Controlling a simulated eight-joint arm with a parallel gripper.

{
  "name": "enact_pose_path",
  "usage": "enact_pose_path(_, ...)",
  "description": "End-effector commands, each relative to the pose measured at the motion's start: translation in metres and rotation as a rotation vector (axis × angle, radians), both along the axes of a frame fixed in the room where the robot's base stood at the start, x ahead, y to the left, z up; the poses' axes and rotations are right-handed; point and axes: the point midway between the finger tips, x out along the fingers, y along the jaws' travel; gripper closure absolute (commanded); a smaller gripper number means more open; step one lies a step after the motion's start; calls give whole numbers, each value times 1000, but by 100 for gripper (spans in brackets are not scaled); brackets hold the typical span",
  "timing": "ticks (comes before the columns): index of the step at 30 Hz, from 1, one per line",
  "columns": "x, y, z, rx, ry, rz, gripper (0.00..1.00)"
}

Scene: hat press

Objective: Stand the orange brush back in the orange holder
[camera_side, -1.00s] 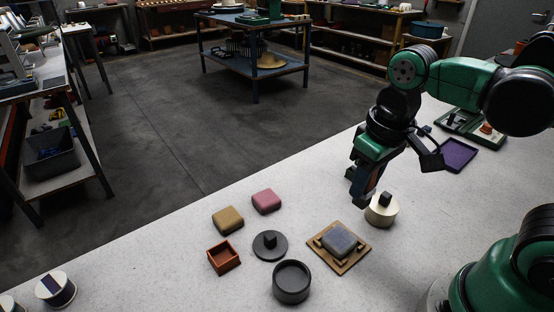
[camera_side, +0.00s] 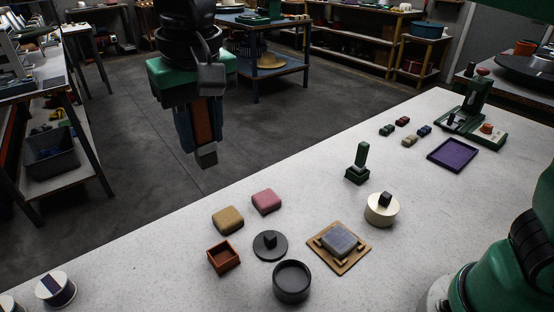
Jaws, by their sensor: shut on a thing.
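My gripper (camera_side: 203,135) is high in the upper left of the side view, pointing down, with the floor behind it. It is shut on the orange brush (camera_side: 203,120), whose orange face shows as a strip between the dark fingers. A grey block shows at the lower tip; I cannot tell whether it is brush or finger. The orange holder (camera_side: 223,257) is a small open square box on the near part of the table, and looks empty. It lies well below the gripper in the picture, apart from it.
On the table (camera_side: 330,285) are a tan block (camera_side: 228,220), a pink block (camera_side: 266,201), a black knobbed disc (camera_side: 270,246), a black cup (camera_side: 291,282), a wooden tray with a grey block (camera_side: 339,243), a cream pot (camera_side: 381,210), a green stand (camera_side: 358,165) and a purple tray (camera_side: 453,155).

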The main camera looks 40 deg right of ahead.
Motion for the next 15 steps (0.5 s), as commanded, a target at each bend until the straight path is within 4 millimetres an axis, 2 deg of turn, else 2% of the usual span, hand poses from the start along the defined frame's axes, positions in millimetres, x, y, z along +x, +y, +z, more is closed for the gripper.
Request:
enact_pose_path(5,1,7,-15,0,-1,-1,100)
enact_pose_path(15,1,6,-96,0,-1,-1,100)
